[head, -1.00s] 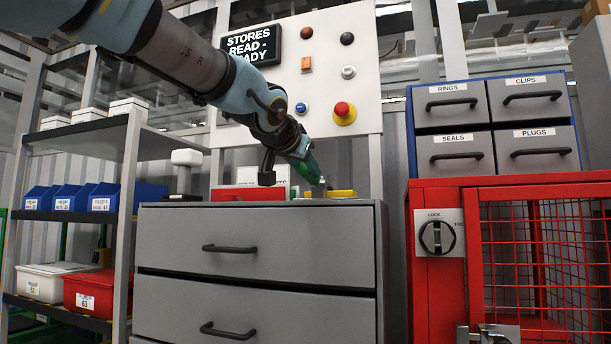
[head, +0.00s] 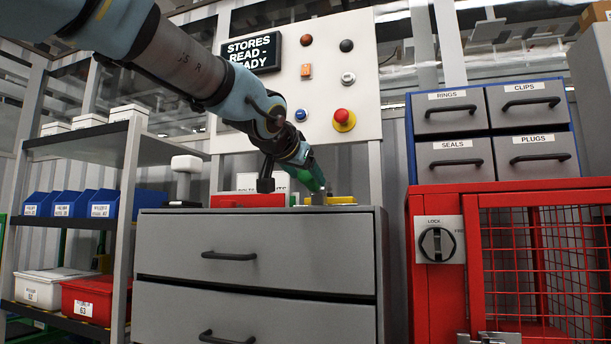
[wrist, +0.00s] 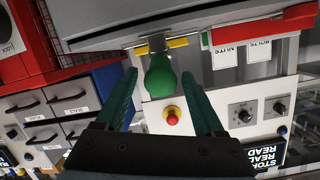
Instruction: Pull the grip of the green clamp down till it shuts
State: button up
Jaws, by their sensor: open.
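The green clamp's grip (wrist: 160,78) is a rounded green knob in the wrist view. It joins a metal arm and a base with yellow bars (wrist: 178,43) at the edge of the grey cabinet top. In the head view the clamp's yellow base (head: 341,200) shows on the cabinet top, and its grip is hard to tell from my fingers. The grip sticks up from the base. My gripper (wrist: 158,76) is open, with one dark green finger on each side of the grip and a gap on both sides. It also shows in the head view (head: 316,180).
The grey drawer cabinet (head: 255,228) stands below the clamp. A red box (head: 245,199) lies to the left on its top. A panel with a red button (head: 342,117) is behind. A red mesh cabinet (head: 437,290) stands at the right, shelves with bins at the left.

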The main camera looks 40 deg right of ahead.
jog(key=p+v, duration=0.3)
jog(key=v, duration=0.7)
jog(key=shift+a, duration=0.15)
jog(key=shift+s, duration=0.1)
jog(key=w+a+f+n+y+p, duration=0.2)
jog(key=w+a+f+n+y, duration=0.2)
jog(key=w+a+f, duration=0.7)
jog(key=w+a+f+n+y+p, duration=0.1)
jog(key=w+a+f+n+y, duration=0.2)
jog(key=w+a+f+y, duration=0.7)
jog(key=s+a+f+n+g+p, duration=0.1)
jog(key=s+a+f+n+g, duration=0.2)
jog(key=a+f, duration=0.45)
jog(key=s+a+f+n+g+h+p, duration=0.1)
jog(key=s+a+f+n, duration=0.1)
jog(key=s+a+f, duration=0.5)
jog(key=s+a+f+n+g+p, duration=0.1)
jog(key=s+a+f+n+g, duration=0.15)
jog(key=a+f, duration=0.45)
notch_tip(320, 180, up, 39)
jog(key=p, duration=3.7)
jog(key=shift+w+a+t+p, duration=0.3)
jog(key=shift+w+a+t, duration=0.05)
jog(key=shift+w+a, duration=0.05)
